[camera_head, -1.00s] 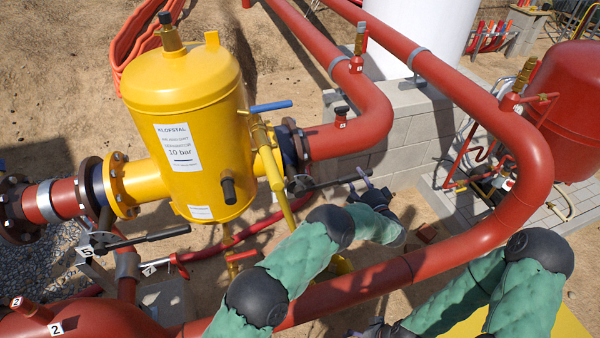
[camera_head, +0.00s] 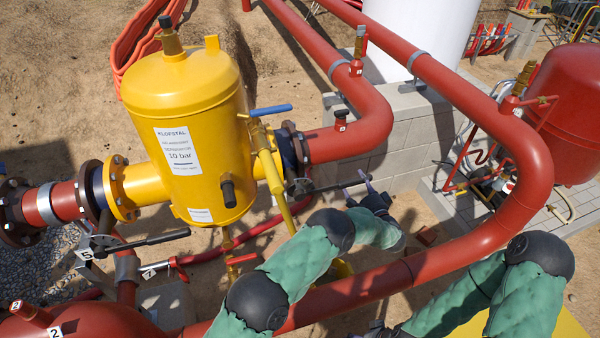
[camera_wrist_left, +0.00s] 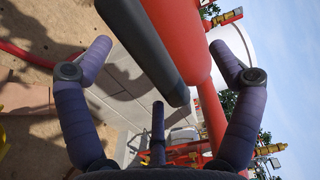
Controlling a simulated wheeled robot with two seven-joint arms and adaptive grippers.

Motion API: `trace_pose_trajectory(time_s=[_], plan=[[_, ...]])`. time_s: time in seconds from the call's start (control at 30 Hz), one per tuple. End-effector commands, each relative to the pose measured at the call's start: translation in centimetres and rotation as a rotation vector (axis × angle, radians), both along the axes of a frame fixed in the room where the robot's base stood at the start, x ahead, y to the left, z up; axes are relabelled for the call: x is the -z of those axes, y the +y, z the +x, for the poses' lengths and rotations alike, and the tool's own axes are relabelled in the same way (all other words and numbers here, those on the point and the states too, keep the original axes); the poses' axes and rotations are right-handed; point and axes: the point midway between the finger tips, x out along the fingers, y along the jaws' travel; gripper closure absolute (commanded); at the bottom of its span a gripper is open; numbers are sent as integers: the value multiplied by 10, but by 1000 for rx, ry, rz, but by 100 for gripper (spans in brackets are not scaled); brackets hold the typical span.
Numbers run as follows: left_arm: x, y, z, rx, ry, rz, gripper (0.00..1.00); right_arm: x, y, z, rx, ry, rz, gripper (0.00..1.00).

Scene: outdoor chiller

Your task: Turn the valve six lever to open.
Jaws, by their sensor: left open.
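A black lever (camera_head: 332,186) with a round hub sits on the dark flanged valve right of the yellow separator; I take it for the valve six lever, but no number 6 is readable. My left gripper (camera_head: 357,188) is at the lever's free right end, fingers apart. In the left wrist view the lever (camera_wrist_left: 158,50) runs between the two spread fingers of the left gripper (camera_wrist_left: 160,62), with gaps on both sides, not clamped. My right gripper (camera_head: 375,330) shows only in part at the bottom edge; its fingers cannot be made out.
The yellow separator (camera_head: 185,130) stands left of the lever, with a blue handle (camera_head: 270,110) above it. Another black lever (camera_head: 155,238), beside a 5 label (camera_head: 86,253), is at lower left. A red pipe (camera_head: 440,262) curves around my left forearm. A grey block wall (camera_head: 410,140) stands behind.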

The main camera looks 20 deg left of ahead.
Motion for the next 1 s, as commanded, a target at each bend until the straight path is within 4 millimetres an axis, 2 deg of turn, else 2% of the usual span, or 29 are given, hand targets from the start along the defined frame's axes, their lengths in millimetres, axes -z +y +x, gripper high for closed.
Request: trace_pose_trajectory(time_s=[0.63,1.0], plan=[[-1,-36,-52,2,1,0,8,-18,0,0,0,0,0,10],[0,-38,-56,1,0,0,8,-18,0,0,0,0,0,10]])
